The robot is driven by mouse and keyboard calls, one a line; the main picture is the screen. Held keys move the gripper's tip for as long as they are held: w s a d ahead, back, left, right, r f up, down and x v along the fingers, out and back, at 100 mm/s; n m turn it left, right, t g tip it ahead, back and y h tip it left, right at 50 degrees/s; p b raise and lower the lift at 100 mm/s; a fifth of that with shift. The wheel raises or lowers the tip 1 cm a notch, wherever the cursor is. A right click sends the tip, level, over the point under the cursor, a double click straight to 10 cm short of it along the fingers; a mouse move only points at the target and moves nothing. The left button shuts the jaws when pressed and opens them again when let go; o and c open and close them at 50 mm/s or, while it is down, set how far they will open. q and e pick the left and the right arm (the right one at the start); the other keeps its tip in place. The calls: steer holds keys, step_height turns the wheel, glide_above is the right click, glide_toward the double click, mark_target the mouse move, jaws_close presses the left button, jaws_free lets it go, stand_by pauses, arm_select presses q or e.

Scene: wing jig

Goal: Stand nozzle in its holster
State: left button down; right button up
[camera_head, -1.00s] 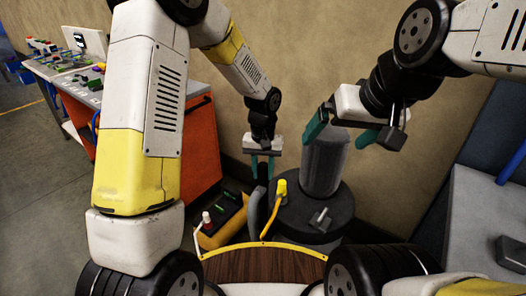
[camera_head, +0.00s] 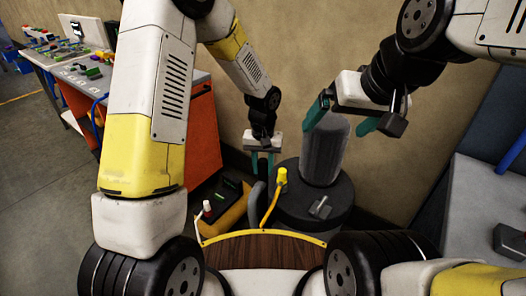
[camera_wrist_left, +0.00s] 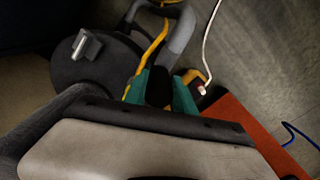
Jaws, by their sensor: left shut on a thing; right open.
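My left gripper (camera_head: 263,160) has green fingers and hangs upright, left of a dark grey drum-shaped unit (camera_head: 300,207). In the left wrist view its fingers (camera_wrist_left: 160,90) are shut around a dark piece, apparently the nozzle (camera_wrist_left: 158,88), at the end of a thick grey hose (camera_wrist_left: 182,35). In the head view the nozzle is mostly hidden by the fingers, and the grey hose (camera_head: 257,195) shows below them. I cannot clearly tell which part is the holster. A yellow upright fitting (camera_head: 281,178) stands at the drum's edge.
A yellow box with a black panel (camera_head: 222,201) and a white-and-red knob stands left of the hose. An orange cabinet (camera_head: 202,135) and a workbench with small parts are at left. The wall is close behind; a grey block (camera_head: 480,215) is at right.

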mark_target(263, 188)
arm_select(q)
steer(key=shift+f, duration=0.25)
steer(key=shift+f, duration=0.55)
stand_by(0.4)
steer(key=shift+f, duration=2.1)
steer(key=shift+f, duration=1.95)
steer(key=c, duration=0.9)
jaws_free()
steer(key=shift+c, duration=0.2)
step_height(263, 188, up, 8)
steer(key=shift+f, duration=0.15)
